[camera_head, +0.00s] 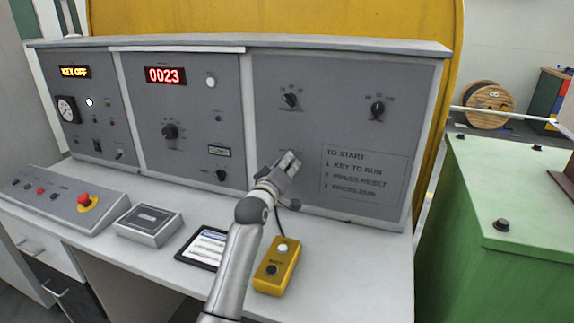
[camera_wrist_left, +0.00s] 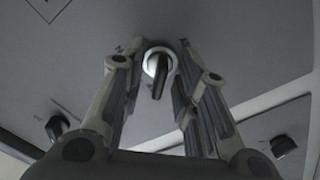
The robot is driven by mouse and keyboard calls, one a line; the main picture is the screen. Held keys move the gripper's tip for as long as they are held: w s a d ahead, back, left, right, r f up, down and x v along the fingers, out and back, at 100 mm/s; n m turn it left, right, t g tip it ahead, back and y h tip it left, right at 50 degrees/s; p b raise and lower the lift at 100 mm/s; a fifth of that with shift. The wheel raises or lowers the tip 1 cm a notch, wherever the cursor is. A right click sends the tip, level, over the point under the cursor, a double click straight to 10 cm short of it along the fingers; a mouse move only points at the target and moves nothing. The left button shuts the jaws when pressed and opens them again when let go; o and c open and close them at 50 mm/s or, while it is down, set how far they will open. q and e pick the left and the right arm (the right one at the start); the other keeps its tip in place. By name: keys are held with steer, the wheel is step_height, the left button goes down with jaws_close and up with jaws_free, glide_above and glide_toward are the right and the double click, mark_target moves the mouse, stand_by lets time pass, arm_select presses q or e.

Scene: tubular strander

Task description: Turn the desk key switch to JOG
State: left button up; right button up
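The desk key switch shows in the left wrist view as a black key handle (camera_wrist_left: 159,83) in a bright round collar on the grey panel (camera_head: 330,80). In the head view my left gripper covers most of it. My left gripper (camera_head: 290,160) is at the lower left of the right-hand panel. In the left wrist view its two fingers (camera_wrist_left: 160,62) are apart, one on each side of the key; I see gaps between them and the handle. An amber display (camera_head: 75,72) at the far left seems to read KEY OFF. My right gripper is not in view.
Two black knobs (camera_head: 290,98) (camera_head: 377,110) sit higher on the same panel. A start placard (camera_head: 364,175) is right of my gripper. A yellow pendant (camera_head: 275,268), a tablet (camera_head: 203,247) and a red stop button (camera_head: 85,200) are on the desk. A green cabinet (camera_head: 510,180) stands right.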

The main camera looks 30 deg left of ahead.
arm_select(q)
steer(key=shift+w+a, duration=0.1)
steer(key=shift+w, duration=0.25)
jaws_close()
